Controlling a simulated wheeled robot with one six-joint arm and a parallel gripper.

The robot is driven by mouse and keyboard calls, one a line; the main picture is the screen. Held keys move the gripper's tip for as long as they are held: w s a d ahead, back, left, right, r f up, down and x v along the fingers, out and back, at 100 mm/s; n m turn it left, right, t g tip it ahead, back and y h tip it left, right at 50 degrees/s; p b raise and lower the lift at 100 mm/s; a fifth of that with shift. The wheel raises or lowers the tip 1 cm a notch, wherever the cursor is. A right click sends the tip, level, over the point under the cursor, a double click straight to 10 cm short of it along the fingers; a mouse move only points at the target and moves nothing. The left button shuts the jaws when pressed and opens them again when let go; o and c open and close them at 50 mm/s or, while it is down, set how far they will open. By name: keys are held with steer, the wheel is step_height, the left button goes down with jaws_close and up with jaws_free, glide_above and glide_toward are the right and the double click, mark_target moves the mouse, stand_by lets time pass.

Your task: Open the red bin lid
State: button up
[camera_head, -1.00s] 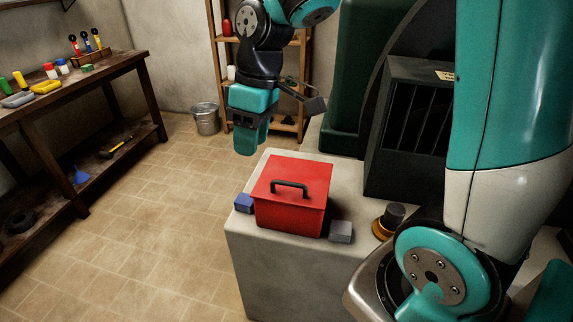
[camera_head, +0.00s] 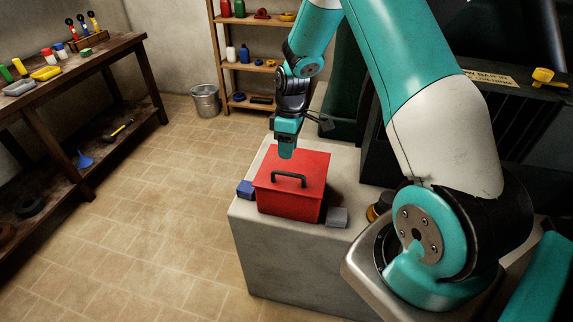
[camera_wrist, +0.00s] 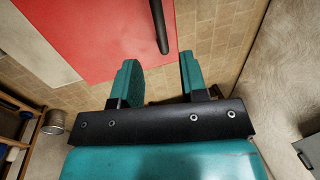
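The red bin (camera_head: 290,206) stands on a pale block, with its red lid (camera_head: 307,168) closed and a black arched handle (camera_head: 289,177) on top. My gripper (camera_head: 287,153) points down over the far part of the lid, a little behind the handle. In the wrist view my gripper (camera_wrist: 160,72) has its two teal fingers apart with nothing between them. The lid (camera_wrist: 95,35) fills the upper left there, and the dark handle (camera_wrist: 160,25) lies beyond the fingertips, not between them. I cannot tell the exact height above the lid.
A blue block (camera_head: 245,189) and a grey block (camera_head: 337,217) sit beside the bin on the pale block (camera_head: 290,258). A dark round object (camera_head: 379,207) stands to the right. A metal bucket (camera_head: 205,100), workbench (camera_head: 75,85) and shelf (camera_head: 257,48) are farther off.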

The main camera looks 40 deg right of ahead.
steer(key=f, duration=0.4)
steer(key=a+f+p, duration=0.1)
steer(key=f, duration=0.1)
steer(key=shift+s+a+f, duration=0.1)
steer(key=shift+s+f, duration=0.2)
steer(key=shift+s, duration=0.1)
jaws_close()
